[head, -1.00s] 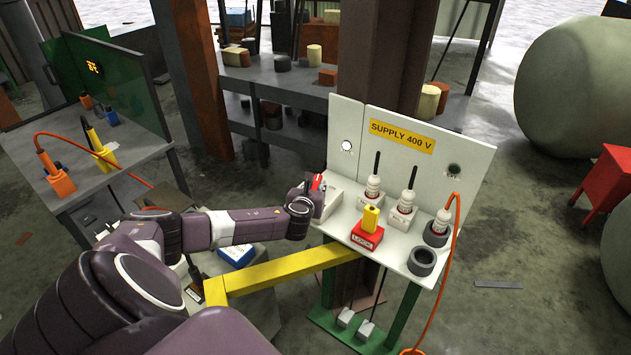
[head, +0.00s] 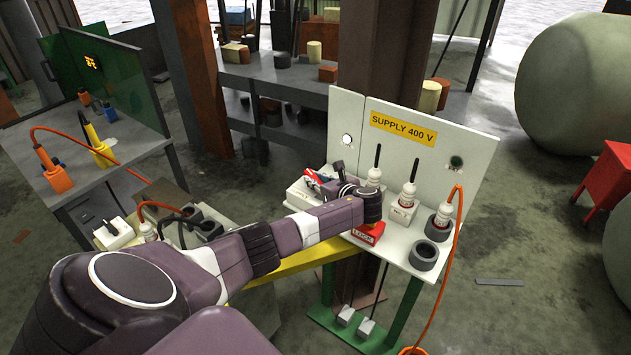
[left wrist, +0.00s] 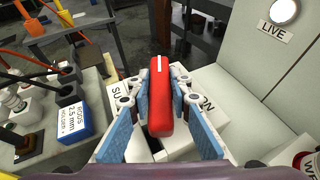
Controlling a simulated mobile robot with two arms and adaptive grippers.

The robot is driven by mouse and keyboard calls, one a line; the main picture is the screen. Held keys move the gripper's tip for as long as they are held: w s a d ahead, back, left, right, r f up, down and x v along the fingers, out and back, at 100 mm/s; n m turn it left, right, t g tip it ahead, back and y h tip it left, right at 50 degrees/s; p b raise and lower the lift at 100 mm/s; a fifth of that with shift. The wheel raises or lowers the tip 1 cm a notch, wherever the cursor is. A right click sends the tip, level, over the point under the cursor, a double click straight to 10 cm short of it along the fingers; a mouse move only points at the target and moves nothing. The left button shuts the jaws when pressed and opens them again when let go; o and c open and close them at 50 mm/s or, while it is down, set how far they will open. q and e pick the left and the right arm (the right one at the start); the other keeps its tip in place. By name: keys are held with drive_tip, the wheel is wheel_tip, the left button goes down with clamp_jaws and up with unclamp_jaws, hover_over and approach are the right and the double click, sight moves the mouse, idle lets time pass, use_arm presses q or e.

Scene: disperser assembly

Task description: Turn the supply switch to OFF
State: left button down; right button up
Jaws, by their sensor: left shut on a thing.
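The supply switch has a red handle (head: 312,178) with a white stripe, on a white box (head: 298,193) at the left of the supply bench. In the left wrist view the red handle (left wrist: 160,97) sits between the blue pads of my left gripper (left wrist: 163,100), which is shut on it. The box shows "ON" and part of another label; the fingers hide the rest. In the head view my left gripper (head: 326,180) reaches the handle from the right. A lamp (left wrist: 285,11) labelled "LIVE" looks white. My right gripper is not in view.
The panel (head: 418,150) reading "SUPPLY 400 V" stands behind the switch. A red LOCK block (head: 366,234) sits close under my left wrist. A yellow rail (head: 300,258) runs below my arm.

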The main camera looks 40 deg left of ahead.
sight(315, 178)
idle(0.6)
use_arm(q)
drive_tip(key=c, duration=1.8)
unclamp_jaws()
drive_tip(key=shift+g, duration=0.3)
drive_tip(key=shift+o, duration=0.2)
wheel_tip(315, 178, up, 10)
drive_tip(key=shift+r, duration=0.1)
